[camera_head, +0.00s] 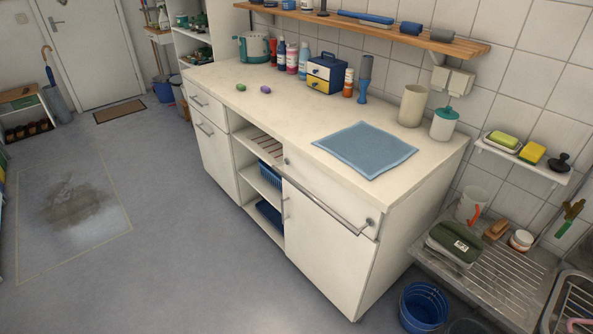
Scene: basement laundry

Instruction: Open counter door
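A white counter (400,215) with a cream top stands along the tiled wall. Its right cupboard door (325,250) is shut, with a small upright handle (285,207) near its left edge. A long metal bar (325,208) runs across the front above this door, below the right drawer (320,188). A left door (215,160) is also shut, with a slanting handle (204,130) near its top. Open shelves with blue baskets (268,213) lie between the two doors. Neither of my grippers shows in the view.
A blue bucket (423,305) stands on the floor beside the counter's right end, below a metal sink (495,265).

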